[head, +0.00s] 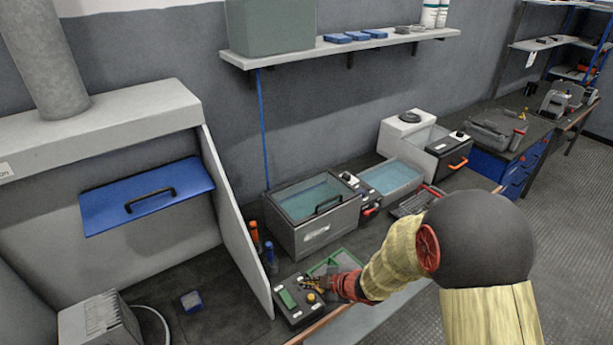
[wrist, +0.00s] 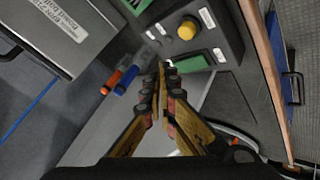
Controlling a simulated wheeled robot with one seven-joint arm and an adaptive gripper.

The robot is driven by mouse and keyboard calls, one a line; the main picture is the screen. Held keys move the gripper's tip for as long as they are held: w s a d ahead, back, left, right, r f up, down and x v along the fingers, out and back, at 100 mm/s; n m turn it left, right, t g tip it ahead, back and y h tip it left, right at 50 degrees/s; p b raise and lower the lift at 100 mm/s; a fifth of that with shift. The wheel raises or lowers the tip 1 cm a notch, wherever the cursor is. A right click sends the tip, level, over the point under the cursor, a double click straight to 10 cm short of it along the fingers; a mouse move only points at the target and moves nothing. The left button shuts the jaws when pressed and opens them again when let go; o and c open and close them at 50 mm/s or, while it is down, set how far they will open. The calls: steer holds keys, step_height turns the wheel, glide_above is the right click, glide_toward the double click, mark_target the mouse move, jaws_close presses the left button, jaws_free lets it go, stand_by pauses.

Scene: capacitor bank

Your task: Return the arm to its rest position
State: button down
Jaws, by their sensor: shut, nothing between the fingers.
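My arm reaches in from the lower right of the head view, and my gripper (head: 308,284) is over the dark control box (head: 294,313) at the front of the bench. In the wrist view my gripper (wrist: 160,72) has its fingertips together with nothing between them. The box, also in the wrist view (wrist: 228,48), has a yellow round button (wrist: 187,30) and a green part (wrist: 190,64) near the fingertips. Whether the fingers touch the box is unclear.
A glass-topped tank (head: 312,215) with teal liquid stands behind the box. An orange bottle (head: 254,236) and a blue bottle (head: 270,257) stand to its left. A hood with a blue panel (head: 147,195) is at left. A shelf (head: 340,45) hangs above.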

steer(key=s+d+f+m+g+h, duration=0.15)
steer(key=d+f+m+h, duration=0.25)
steer(key=d, duration=0.4)
steer(key=s+d+r+m+g+h, duration=0.1)
steer(key=s+d+r+m+h, duration=0.3)
steer(key=s+d+r+m, duration=0.45)
steer(key=s+r+m+t, duration=0.1)
steer(key=s+r+m, duration=0.1)
steer(key=s+r, duration=0.6)
steer(key=s+r+m+y, duration=0.1)
steer(key=s+r+m, duration=0.2)
steer(key=s+r, duration=0.6)
step_height(320, 180, up, 7)
steer(key=shift+d+r+m+t, duration=0.1)
steer(key=shift+d+m+t, duration=0.05)
steer(key=shift+m+t, duration=0.2)
